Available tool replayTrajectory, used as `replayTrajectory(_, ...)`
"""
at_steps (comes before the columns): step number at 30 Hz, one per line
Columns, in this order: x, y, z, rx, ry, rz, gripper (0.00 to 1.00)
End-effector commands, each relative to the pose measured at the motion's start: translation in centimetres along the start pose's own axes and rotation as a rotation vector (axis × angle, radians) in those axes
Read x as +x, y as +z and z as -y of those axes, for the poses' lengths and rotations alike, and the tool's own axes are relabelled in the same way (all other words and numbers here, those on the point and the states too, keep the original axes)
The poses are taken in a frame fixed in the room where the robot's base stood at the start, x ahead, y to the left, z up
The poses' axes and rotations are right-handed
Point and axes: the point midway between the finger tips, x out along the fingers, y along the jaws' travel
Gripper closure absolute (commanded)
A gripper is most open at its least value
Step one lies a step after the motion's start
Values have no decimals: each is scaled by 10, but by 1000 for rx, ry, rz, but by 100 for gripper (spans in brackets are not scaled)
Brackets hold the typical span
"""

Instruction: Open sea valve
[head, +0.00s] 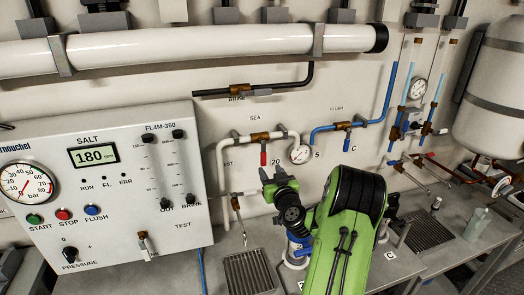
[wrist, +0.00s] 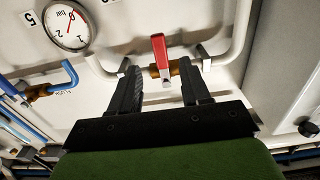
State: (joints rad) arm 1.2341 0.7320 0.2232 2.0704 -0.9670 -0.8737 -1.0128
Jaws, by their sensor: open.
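The sea valve has a brass body (head: 259,137) on the white horizontal pipe, under the SEA label. Its red lever (head: 263,154) hangs straight down, across the pipe. In the wrist view the red lever (wrist: 158,45) shows beyond my fingertips, between their lines, with the brass body (wrist: 175,68) behind it. My gripper (head: 277,180) is just below the lever in the head view. In the wrist view my gripper (wrist: 158,72) has its two dark fingers apart, with nothing held. I cannot tell whether either finger touches the lever.
A round gauge (head: 300,154) sits right of the valve. The blue FLUSH pipe (head: 325,129) with its blue lever is farther right. The control panel (head: 100,215) stands at the left. A small tap (head: 236,205) hangs left of my gripper. The grey counter (head: 215,255) lies below.

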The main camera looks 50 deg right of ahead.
Motion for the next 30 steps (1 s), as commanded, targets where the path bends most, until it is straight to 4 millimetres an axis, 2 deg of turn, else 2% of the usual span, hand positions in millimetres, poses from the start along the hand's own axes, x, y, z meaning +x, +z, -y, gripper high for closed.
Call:
replayTrajectory(1, 14, -8, 1, 1, -2, -1, 53)
replayTrajectory(6, 55, -7, 1, 1, -1, -2, 53)
replayTrajectory(9, 72, -4, 1, 0, -1, -1, 53)
replayTrajectory(13, 84, -3, 0, 1, 1, -1, 53)
replayTrajectory(21, 85, 0, 0, 0, 1, 1, 53)
replayTrajectory(30, 85, 0, 0, 0, 1, 0, 99)
